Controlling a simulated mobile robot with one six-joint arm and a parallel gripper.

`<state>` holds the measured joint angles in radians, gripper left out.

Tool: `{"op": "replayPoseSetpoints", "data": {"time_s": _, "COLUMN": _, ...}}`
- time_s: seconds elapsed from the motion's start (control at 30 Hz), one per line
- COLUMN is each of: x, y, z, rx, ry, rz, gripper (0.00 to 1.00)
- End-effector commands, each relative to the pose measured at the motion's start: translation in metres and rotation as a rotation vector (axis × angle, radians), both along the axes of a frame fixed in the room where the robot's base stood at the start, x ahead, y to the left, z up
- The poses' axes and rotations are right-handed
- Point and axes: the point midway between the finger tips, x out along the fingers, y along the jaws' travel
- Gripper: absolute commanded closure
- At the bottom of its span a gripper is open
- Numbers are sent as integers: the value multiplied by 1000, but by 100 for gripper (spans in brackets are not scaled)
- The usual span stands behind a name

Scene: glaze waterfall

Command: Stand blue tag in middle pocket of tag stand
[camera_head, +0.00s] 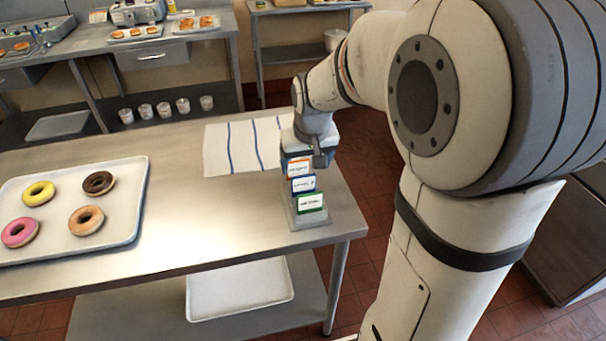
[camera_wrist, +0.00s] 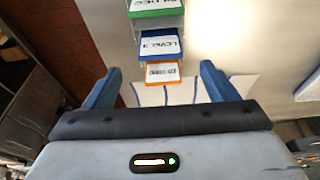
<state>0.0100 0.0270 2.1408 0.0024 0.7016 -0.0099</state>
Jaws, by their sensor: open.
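The blue tag (camera_head: 303,184) stands in the middle pocket of the tag stand (camera_head: 296,219), between the orange tag (camera_head: 299,167) behind and the green tag (camera_head: 311,201) in front. In the wrist view the blue tag (camera_wrist: 160,46) sits between the green tag (camera_wrist: 156,8) and the orange tag (camera_wrist: 162,74). The blue tag looks roughly in line with its neighbours; its lower edge is hidden. My gripper (camera_wrist: 160,70) is open, with its two blue fingers apart and no tag held. It is at the back end of the stand, near the orange tag.
A striped cloth (camera_head: 240,146) lies on the steel table behind the stand. A tray (camera_head: 130,210) with several donuts is at the left. The tabletop between tray and stand is clear. The table's right edge is close to the stand.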

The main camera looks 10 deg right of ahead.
Motion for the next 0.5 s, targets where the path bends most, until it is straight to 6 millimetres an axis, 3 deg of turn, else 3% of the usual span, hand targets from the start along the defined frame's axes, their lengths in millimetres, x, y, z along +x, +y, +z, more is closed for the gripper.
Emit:
{"op": "replayPoseSetpoints", "data": {"time_s": 0.1, "x": -4, "y": 0, "z": 17, "rx": 0, "ry": -2, "rz": 0, "gripper": 21}}
{"op": "replayPoseSetpoints", "data": {"time_s": 0.27, "x": -11, "y": 0, "z": 29, "rx": 0, "ry": -1, "rz": 0, "gripper": 21}}
{"op": "replayPoseSetpoints", "data": {"time_s": 0.37, "x": -31, "y": 0, "z": 36, "rx": 0, "ry": -1, "rz": 0, "gripper": 21}}
{"op": "replayPoseSetpoints", "data": {"time_s": 0.5, "x": -83, "y": 0, "z": 43, "rx": 0, "ry": -1, "rz": 0, "gripper": 21}}
